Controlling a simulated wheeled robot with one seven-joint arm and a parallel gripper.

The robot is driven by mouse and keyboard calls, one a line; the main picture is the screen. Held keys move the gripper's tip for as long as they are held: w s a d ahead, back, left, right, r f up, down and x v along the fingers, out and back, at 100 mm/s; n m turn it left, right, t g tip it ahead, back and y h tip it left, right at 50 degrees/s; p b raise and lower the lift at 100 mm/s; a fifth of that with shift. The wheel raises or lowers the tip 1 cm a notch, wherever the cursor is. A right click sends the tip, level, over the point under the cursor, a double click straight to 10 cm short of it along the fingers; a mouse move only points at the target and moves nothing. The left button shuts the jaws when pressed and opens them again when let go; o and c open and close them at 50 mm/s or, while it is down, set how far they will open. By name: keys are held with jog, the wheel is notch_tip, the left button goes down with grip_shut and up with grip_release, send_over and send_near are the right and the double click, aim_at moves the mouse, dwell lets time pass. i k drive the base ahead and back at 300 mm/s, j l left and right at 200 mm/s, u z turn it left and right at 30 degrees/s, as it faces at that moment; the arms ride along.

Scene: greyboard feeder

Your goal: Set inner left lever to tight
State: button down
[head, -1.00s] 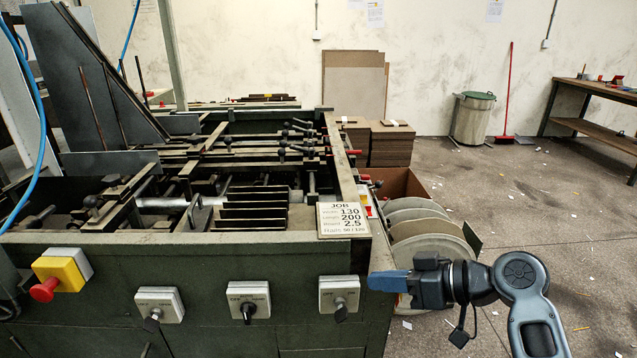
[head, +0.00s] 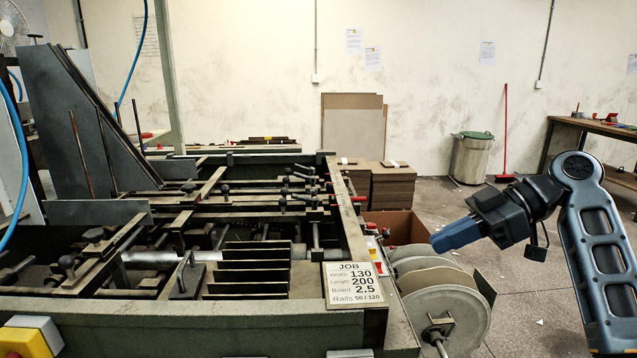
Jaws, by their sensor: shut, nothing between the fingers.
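The feeder (head: 180,306) is a dark green machine with rails, rods and several black-knobbed levers inside its open top. Dark knobs show at its left side, one near the front left (head: 67,262) and one further back (head: 94,236). More black-ended levers (head: 284,190) cluster at the back right. I cannot tell which is the inner left lever, nor its setting. My gripper (head: 440,241) has blue fingers, shut and empty. It hangs in the air right of the feeder, pointing left, apart from every lever.
A job card (head: 352,284) lies on the feeder's right front corner. Large pale discs (head: 447,305) and a cardboard box (head: 397,226) stand beside the right side. A sloping dark panel (head: 75,120) rises at the back left. Open floor (head: 520,265) lies to the right.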

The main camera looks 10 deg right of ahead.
aim_at(313, 192)
jog(key=i, duration=1.25)
